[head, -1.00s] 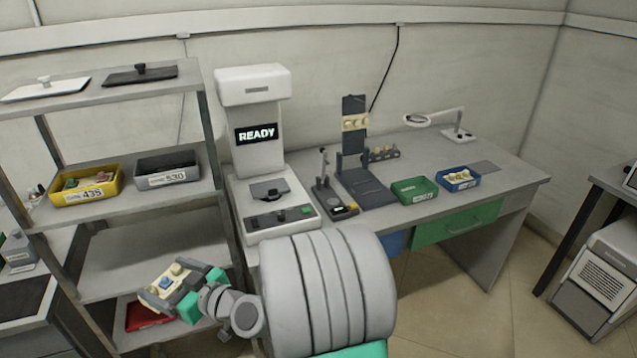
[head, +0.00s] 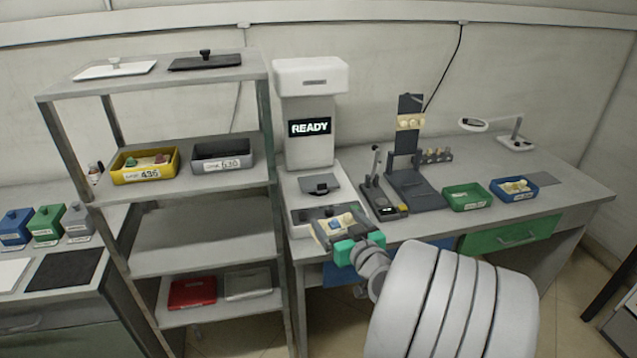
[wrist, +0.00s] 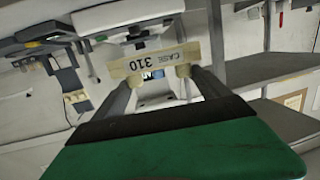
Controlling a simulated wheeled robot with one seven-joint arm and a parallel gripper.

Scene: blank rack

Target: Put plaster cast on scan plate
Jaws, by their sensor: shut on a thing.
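The scan plate (head: 320,184) is a dark grey plate on the scanner's base, just above and behind the cast in the head view. The cast and gripper hide part of the scanner's front panel. I cannot tell the exact gap between cast and scanner.
A shelf rack (head: 200,240) stands left of the scanner with a yellow bin (head: 146,176) and a grey bin (head: 222,166). Right of the scanner are a dark stand (head: 410,175), a green bin (head: 467,204) and a blue bin (head: 514,197) on the bench.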

